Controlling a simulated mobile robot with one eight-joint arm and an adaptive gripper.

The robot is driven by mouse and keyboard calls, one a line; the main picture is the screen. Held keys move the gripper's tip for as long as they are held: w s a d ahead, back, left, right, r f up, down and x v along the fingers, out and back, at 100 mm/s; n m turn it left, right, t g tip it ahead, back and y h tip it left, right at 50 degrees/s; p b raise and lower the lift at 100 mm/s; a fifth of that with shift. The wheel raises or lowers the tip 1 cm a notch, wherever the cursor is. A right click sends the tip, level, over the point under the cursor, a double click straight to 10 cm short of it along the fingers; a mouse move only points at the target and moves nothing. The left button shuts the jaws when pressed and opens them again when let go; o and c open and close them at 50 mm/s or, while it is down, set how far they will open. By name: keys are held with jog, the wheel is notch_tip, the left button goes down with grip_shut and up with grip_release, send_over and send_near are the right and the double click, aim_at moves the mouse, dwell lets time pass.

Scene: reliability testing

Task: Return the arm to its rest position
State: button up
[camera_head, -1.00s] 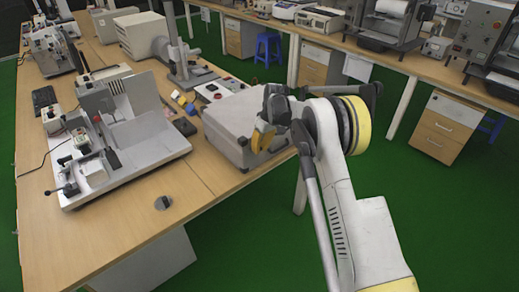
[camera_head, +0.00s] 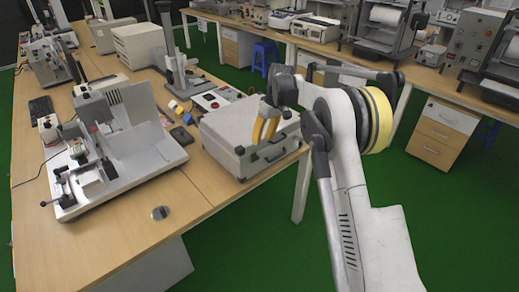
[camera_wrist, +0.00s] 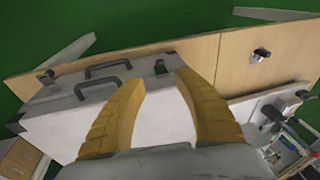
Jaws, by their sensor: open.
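My arm rises from the lower right in the head view, bent over at the top. My gripper (camera_head: 265,130), with yellow fingers, hangs near the right edge of the table (camera_head: 200,212), in front of the grey case. In the wrist view my gripper (camera_wrist: 165,95) shows two yellow fingers spread apart with nothing between them. Behind them is the case (camera_wrist: 60,120) with its dark handles. Part of the case is hidden by the fingers.
The grey case (camera_head: 222,140) sits at the table's right edge. A grey test fixture (camera_head: 140,130) stands on the left half. A second bench (camera_head: 320,50) with machines runs along the back. Green floor (camera_head: 340,220) is open between the benches.

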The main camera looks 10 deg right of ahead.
jog(key=shift+v, duration=0.9)
jog(key=s+r+m+t+h, duration=0.1)
jog(key=s+r+m+t, duration=0.2)
jog(key=s+r, duration=1.45)
jog(key=s+d+f+m+t, duration=0.1)
jog(key=s+f, duration=0.2)
jog(key=s, duration=0.9)
jog(key=s+d+f+m+t+h, duration=0.1)
jog(key=s+f, duration=0.3)
jog(key=s, duration=0.8)
jog(key=shift+s+f+m+t+h+b, duration=0.15)
jog(key=shift+f+m+t+h+b, duration=0.15)
jog(key=shift+m+t, duration=0.45)
